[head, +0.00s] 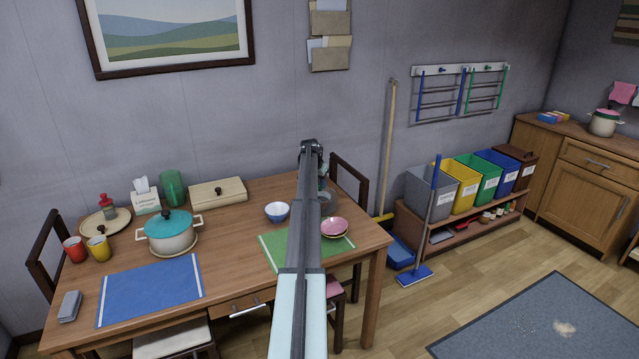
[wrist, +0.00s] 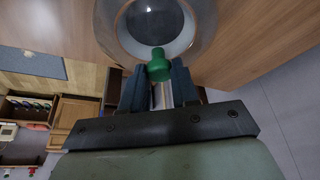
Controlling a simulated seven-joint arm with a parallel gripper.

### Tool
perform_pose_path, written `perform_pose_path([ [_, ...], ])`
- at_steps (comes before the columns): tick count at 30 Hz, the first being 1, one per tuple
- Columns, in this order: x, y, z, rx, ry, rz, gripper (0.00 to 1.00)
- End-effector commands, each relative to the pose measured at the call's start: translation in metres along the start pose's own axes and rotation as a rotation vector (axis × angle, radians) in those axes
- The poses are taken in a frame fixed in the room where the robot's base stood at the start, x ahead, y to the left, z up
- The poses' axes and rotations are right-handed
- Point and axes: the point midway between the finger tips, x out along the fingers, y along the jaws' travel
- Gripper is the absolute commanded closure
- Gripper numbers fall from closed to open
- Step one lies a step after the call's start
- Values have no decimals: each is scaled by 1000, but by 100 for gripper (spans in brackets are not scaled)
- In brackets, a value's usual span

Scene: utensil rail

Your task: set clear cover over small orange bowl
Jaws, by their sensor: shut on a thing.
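The clear cover (wrist: 192,35) is a see-through round lid with a green knob (wrist: 158,66), at the top of the wrist view. My gripper (wrist: 157,85) is shut on that knob, and the cover is over or close to the wooden tabletop. A dark grey round shape shows through the cover; I cannot tell what it is. In the head view my gripper (head: 318,180) is mostly behind my arm at the table's right end, with a greyish see-through shape, probably the cover (head: 329,203), beside it. I see no orange bowl in either view; my arm may hide it.
The table (head: 225,245) holds a white and blue bowl (head: 277,212), a pink bowl (head: 334,226) by a green mat (head: 280,249), a teal-lidded pot (head: 168,231) and a blue mat (head: 150,290). A chair (head: 348,177) stands at the right end.

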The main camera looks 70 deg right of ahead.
Motion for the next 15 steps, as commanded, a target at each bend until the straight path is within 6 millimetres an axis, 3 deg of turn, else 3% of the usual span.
perform_pose_path([
  [15,6,0,2,0,0,0,100],
])
